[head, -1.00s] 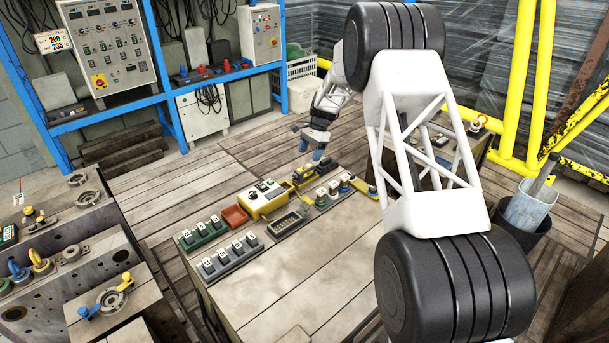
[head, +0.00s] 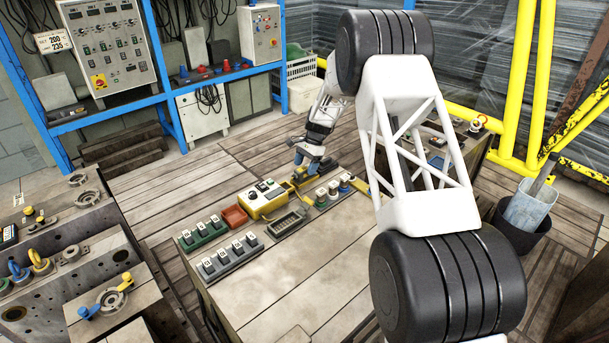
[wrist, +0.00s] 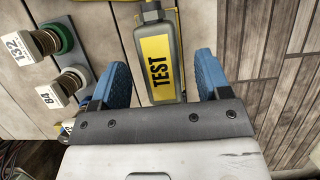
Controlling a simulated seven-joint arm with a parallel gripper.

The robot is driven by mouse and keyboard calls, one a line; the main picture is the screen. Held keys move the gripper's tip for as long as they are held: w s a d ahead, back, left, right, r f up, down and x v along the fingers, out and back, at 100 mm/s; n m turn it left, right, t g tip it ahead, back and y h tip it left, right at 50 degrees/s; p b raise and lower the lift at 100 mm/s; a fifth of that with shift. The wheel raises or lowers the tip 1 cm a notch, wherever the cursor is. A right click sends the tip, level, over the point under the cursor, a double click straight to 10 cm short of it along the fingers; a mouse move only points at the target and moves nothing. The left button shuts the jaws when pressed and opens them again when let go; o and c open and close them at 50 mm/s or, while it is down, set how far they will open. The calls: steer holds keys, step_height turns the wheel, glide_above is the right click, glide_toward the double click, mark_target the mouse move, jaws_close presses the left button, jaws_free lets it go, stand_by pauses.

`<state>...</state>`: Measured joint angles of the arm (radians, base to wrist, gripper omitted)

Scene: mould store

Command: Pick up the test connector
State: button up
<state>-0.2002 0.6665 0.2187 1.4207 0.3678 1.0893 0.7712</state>
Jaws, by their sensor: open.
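The test connector (wrist: 161,62) is a grey block with a yellow label reading TEST, seen in the wrist view. A narrower grey neck shows at its top end. My gripper (wrist: 163,80) is open, with a blue finger on each side of the connector and a gap on both sides. I cannot tell how far above it the fingertips are. In the head view my gripper (head: 306,162) is over the far edge of the bench, and it hides much of the connector there.
Round connectors with white tags (wrist: 48,94) stand close left of my gripper in the wrist view. On the bench (head: 300,280) are a yellow control box (head: 262,197), a red tray (head: 235,216), a grey tray (head: 288,222) and grey numbered blocks (head: 230,255). The bench front is clear.

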steer(key=shift+x, duration=0.8)
steer(key=c, duration=1.2)
